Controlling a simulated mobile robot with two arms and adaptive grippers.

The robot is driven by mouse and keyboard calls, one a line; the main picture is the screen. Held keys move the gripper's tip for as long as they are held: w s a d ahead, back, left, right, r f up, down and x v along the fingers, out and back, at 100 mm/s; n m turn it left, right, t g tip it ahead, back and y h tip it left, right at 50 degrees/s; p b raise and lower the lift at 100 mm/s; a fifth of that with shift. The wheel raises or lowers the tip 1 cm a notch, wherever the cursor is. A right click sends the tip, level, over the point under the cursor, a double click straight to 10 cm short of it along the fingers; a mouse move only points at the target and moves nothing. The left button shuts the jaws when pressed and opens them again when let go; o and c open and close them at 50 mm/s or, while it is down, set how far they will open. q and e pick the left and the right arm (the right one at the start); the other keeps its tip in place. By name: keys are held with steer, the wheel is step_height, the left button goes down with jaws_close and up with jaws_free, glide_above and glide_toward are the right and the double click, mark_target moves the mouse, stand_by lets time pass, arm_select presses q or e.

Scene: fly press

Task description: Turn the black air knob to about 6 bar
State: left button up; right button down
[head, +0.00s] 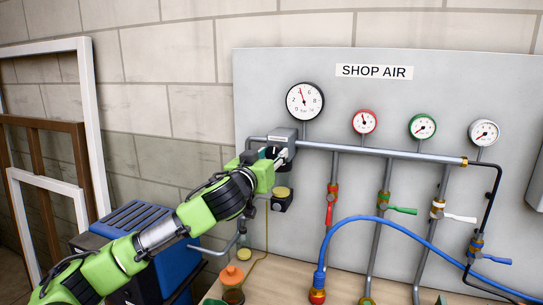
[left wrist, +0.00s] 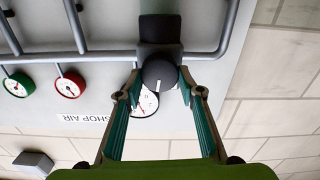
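The black air knob (left wrist: 160,75) shows round and dark in the left wrist view, below the regulator body on the pipe. My left gripper (left wrist: 160,73) has one finger on each side of the knob, with the tips close to its edges. I cannot tell whether they touch it. In the head view my left gripper (head: 272,158) is at the regulator (head: 283,142) and hides the knob. The large white gauge (head: 305,101) above has its red needle a little left of straight up, near the 4. My right gripper is not in view.
Red (head: 364,122), green (head: 422,127) and white (head: 485,132) gauges stand along the pipe (head: 380,151) to the right, above valves with coloured levers. A blue hose (head: 400,224) arcs below. A blue machine (head: 150,225) and frames (head: 92,125) stand at left.

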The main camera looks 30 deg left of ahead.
arm_select(q)
steer(key=shift+m, duration=0.7)
steer(key=m+p, duration=0.2)
steer(key=m, duration=0.4)
steer(key=shift+d, duration=0.1)
steer(key=shift+m+p, duration=0.4)
steer(key=shift+m, duration=0.2)
steer(key=shift+f, duration=0.1)
steer(key=o, duration=1.1)
steer(key=shift+w, duration=0.1)
